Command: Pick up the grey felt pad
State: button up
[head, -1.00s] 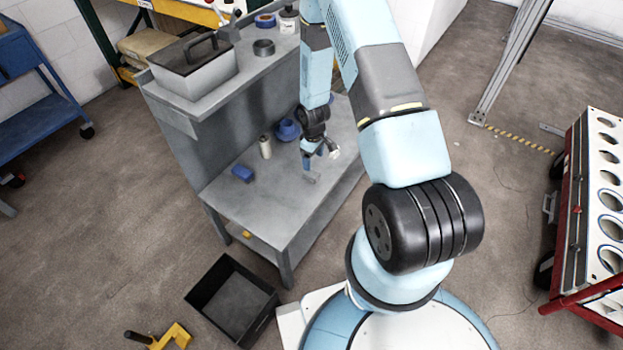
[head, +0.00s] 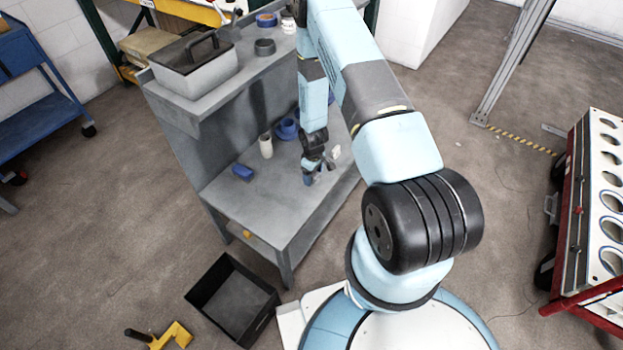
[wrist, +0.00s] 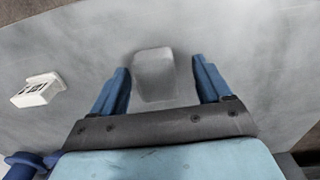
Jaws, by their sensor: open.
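The grey felt pad (wrist: 153,75) is a small rounded block on the grey bench top in the wrist view. It lies between the two blue fingers of my gripper (wrist: 162,82), with a gap showing on each side. My gripper is open and holds nothing. In the head view my gripper (head: 312,178) is low over the bench top near its front edge. The pad cannot be clearly made out there, as the gripper covers that spot.
The bench (head: 258,205) also carries a blue block (head: 242,172), a cream cylinder (head: 266,146), a blue round part (head: 286,129) and a small white part (wrist: 38,89). A black open bin (head: 232,299) stands on the floor.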

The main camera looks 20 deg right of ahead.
jog(key=shift+f, duration=0.5)
jog(key=shift+c, duration=0.2)
jog(key=c, duration=1)
jog(key=shift+r, duration=0.1)
jog(key=shift+w+r, duration=0.1)
jog(key=shift+r, duration=0.5)
jog(key=s+r, duration=1.1)
jog(key=s, duration=0.3)
jog(key=shift+a+r, duration=0.15)
jog(key=shift+r, duration=0.2)
